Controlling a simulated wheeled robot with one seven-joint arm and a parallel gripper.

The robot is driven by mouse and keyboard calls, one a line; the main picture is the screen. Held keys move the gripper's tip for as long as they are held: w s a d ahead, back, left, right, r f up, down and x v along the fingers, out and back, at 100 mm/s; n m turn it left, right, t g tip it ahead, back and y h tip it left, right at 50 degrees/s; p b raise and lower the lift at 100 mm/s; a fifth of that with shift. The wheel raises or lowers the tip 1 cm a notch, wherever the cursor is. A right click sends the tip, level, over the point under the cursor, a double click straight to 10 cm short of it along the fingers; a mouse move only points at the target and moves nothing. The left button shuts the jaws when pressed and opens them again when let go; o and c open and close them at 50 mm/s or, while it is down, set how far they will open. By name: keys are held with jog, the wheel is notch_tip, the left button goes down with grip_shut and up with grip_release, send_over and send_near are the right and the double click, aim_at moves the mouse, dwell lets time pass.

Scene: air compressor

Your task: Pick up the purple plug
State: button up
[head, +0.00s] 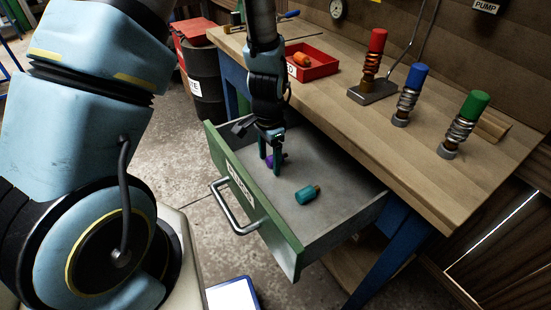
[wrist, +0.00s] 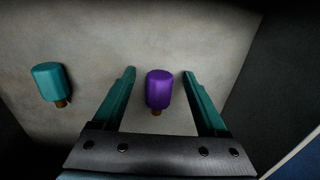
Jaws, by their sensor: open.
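The purple plug (wrist: 160,89) lies on the floor of the open drawer. In the wrist view it sits between the two teal fingers of my gripper (wrist: 160,75), with a gap on each side. My gripper is open and points down into the drawer. In the head view my gripper (head: 270,164) is over the plug, and only part of the purple plug (head: 282,158) shows behind the fingers. I cannot tell the exact height of the fingertips above the drawer floor.
A teal plug (head: 306,195) lies in the drawer (head: 340,188), apart from my gripper; it also shows in the wrist view (wrist: 50,82). The drawer walls surround my gripper. On the workbench (head: 400,150) stand red, blue and green plugs, and a red tray (head: 316,66) holds an orange plug.

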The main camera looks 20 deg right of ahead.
grip_shut()
dwell(0.6)
